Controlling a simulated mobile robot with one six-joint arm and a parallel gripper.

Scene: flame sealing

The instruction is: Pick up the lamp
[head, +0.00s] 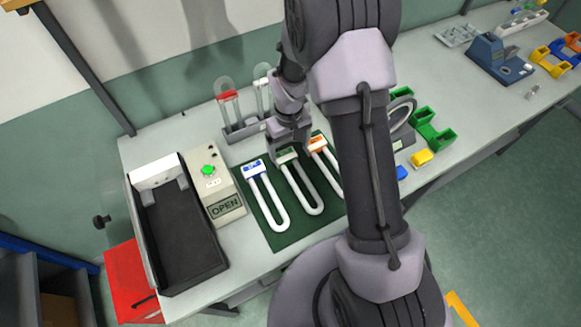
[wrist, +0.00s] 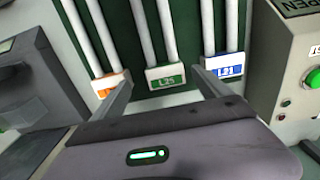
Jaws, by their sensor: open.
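Three white U-shaped lamps lie side by side on a dark green mat (head: 278,240). One has a blue base (head: 253,167), the middle one a green base (head: 287,155), and the third an orange base (head: 317,143). In the wrist view the green base (wrist: 166,77) reads L25, with the blue base (wrist: 222,66) to its right and the orange base (wrist: 108,84) to its left. My gripper (wrist: 162,80) is open, its fingers on either side of the green base, apparently without contact. My arm hides part of the orange-based lamp in the head view.
A rack (head: 245,130) holding a red-capped and a white-capped tube stands behind the mat. A box with a green button and an OPEN display (head: 226,208) and a black tray (head: 180,235) stand left. Green bins (head: 432,130) lie right.

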